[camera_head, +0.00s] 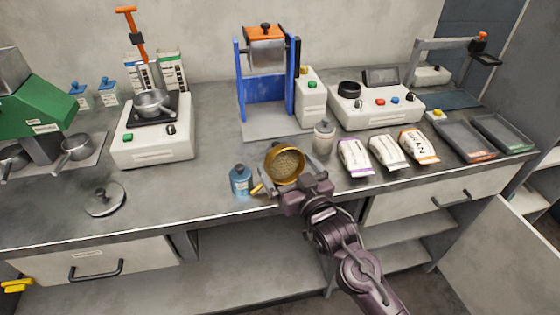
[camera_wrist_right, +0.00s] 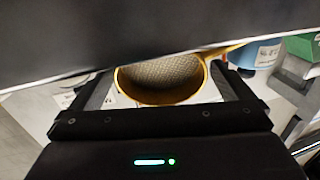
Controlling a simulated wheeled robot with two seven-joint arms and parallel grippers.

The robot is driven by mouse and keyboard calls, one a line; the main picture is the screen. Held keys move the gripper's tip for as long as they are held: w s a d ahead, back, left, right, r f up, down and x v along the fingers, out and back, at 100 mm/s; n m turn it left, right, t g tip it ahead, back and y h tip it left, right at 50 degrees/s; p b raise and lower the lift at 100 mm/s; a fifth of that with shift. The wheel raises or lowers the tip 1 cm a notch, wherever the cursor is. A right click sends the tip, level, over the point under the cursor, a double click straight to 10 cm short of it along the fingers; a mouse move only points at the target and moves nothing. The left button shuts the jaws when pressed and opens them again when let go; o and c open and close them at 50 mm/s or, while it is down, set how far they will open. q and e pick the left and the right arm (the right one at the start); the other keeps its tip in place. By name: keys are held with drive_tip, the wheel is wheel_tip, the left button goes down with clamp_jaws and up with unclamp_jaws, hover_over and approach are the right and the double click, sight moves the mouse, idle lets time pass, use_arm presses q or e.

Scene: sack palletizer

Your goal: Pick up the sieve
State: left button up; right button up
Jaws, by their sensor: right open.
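The sieve (camera_head: 284,149) has a golden round rim, a pale mesh and a short handle at its lower left. It is near the counter's front edge, between a blue bottle and a grey bottle. My right gripper (camera_head: 294,184) is at its near side, open. In the right wrist view the sieve (camera_wrist_right: 160,78) shows between the two spread fingers, its upper part cut off by a dark part of my gripper. I cannot tell whether the fingers touch the rim. My left gripper is not in view.
The blue bottle (camera_head: 240,180) stands close left of the sieve, and the grey bottle (camera_head: 324,138) close right. Several small bags (camera_head: 388,152) lie further right. A blue-framed press (camera_head: 265,90) stands behind. A round lid (camera_head: 104,199) lies left; the counter between is clear.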

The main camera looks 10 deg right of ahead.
drive_tip(key=x, duration=0.2)
drive_tip(key=shift+w+a, duration=0.1)
drive_tip(key=shift+w, duration=0.3)
drive_tip(key=c, duration=1)
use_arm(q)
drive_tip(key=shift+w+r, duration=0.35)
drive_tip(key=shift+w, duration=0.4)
use_arm(e)
drive_tip(key=shift+o, duration=0.2)
drive_tip(key=shift+r, duration=0.15)
drive_tip(key=shift+s+r, duration=0.15)
drive_tip(key=shift+s, duration=0.1)
drive_tip(key=s+d+r, duration=0.3)
drive_tip(key=s+r, duration=0.5)
drive_tip(key=s, duration=0.5)
drive_tip(key=s+d+f+m+h, duration=0.3)
drive_tip(key=s+d+f+h, duration=0.15)
drive_tip(key=f, duration=0.45)
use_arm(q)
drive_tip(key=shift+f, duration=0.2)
use_arm(e)
drive_tip(key=w+a+r+n+y, duration=0.3)
drive_tip(key=w+a+r+y, duration=0.1)
drive_tip(key=r, duration=0.4)
drive_tip(key=shift+w+r, duration=0.25)
